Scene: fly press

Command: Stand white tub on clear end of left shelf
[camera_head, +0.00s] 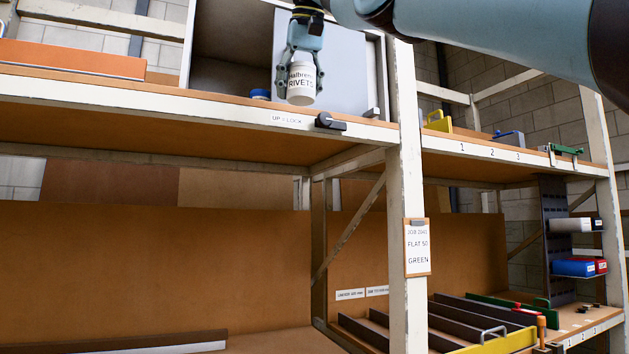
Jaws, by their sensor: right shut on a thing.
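The white tub (301,85), with dark lettering reading "RIVETS", is upright in my right gripper (299,68). The gripper comes down from above and is shut on it, with fingers on both sides. The tub is in front of the cabinet's grey panel, over the left shelf (200,92). I cannot tell whether its base touches the shelf. My left gripper is not in view.
A small blue-topped item (260,94) stands just left of the tub. A black lever (330,122) sits on the shelf edge by an "UP = LOCK" label (287,119). An orange panel (70,59) lies at far left. A white post (407,180) stands right.

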